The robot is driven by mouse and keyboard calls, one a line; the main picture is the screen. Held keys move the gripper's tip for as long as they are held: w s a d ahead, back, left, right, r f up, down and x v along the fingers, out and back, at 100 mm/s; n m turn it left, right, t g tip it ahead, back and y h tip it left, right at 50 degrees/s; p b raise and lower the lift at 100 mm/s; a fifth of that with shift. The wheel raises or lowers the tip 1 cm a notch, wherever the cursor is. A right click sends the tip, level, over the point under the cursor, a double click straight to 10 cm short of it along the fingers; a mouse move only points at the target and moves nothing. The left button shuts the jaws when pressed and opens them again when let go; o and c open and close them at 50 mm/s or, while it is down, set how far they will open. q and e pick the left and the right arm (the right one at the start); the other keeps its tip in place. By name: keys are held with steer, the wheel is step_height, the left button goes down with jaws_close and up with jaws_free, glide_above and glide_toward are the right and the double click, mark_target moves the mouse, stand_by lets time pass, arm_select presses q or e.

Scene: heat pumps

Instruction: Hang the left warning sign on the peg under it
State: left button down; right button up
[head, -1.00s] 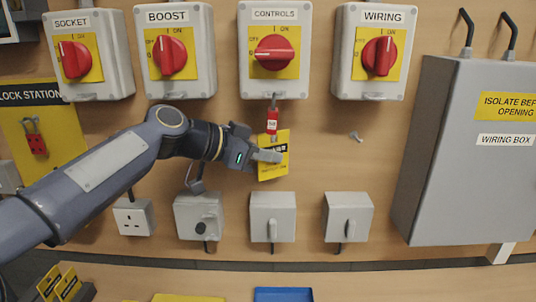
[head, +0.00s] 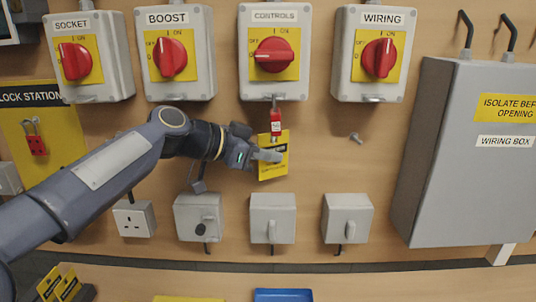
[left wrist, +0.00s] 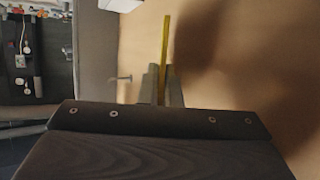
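A yellow and black warning sign (head: 273,168) is in my left gripper (head: 268,156), just under the CONTROLS switch (head: 274,55). The sign hangs close to the board and almost upright, directly below a red padlock (head: 276,122) on that switch. In the left wrist view the sign (left wrist: 165,50) is edge-on between the two fingers (left wrist: 162,85), which are shut on it. Any peg behind the sign is hidden. A bare peg (head: 356,138) sticks out under the WIRING switch (head: 378,55). My right gripper is not in view.
Two yellow signs (head: 58,284) stand in a holder at the lower left. The grey wiring box (head: 440,160) juts out on the right. Grey boxes (head: 272,218) line the board below the sign. A blue tray (head: 283,295) is at the bottom edge.

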arm_select(q)
steer(key=shift+f+b, duration=0.25)
steer(key=shift+b, duration=0.15)
stand_by(0.5)
steer(key=c, duration=1.6)
jaws_free()
steer(key=shift+o, duration=0.2)
steer(key=shift+a+r, duration=0.1)
steer(key=shift+a, duration=0.1)
steer(key=b+v, duration=0.2)
steer(key=v, duration=0.5)
steer(key=s+a+f+n+y, duration=0.2)
steer(key=s+a+f+n, duration=0.2)
steer(key=s+f, duration=0.5)
steer(key=s+a+f+n+y, duration=0.3)
steer(key=s+a+f+n, duration=0.2)
steer(key=s+f, duration=0.5)
steer(key=s+a+f+n+y, duration=0.3)
steer(key=s+f, duration=0.6)
steer(key=f, duration=0.3)
steer(key=shift+s+a+n+g, duration=0.35)
steer(key=shift+a+n, duration=0.35)
steer(key=shift+n, duration=0.4)
